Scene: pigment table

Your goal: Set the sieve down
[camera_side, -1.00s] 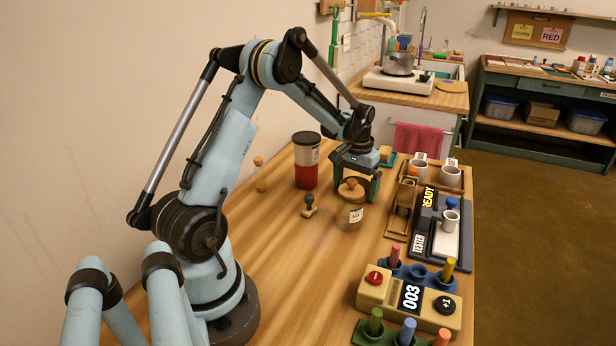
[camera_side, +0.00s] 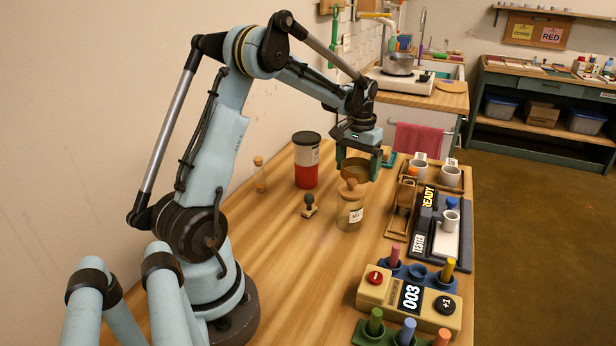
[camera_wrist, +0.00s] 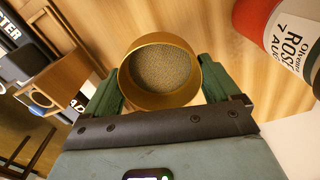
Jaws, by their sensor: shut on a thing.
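The sieve (camera_wrist: 160,100) is a round brass-coloured ring with a fine mesh. It sits between the green fingers of my gripper (camera_wrist: 160,88) in the wrist view, and the fingers are shut on it. In the side view my gripper (camera_side: 360,166) holds the sieve (camera_side: 355,171) above the wooden table (camera_side: 280,250), behind the corked glass jar (camera_side: 350,212). The jar partly hides the space under the sieve, so its exact height is hard to tell.
A red-and-white container with a dark lid (camera_side: 306,160) stands left of my gripper; it also shows in the wrist view (camera_wrist: 285,30). A small stamp (camera_side: 309,206) stands in front. White cups (camera_side: 451,177) and the testing device (camera_side: 424,235) are at right. Open table lies front left.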

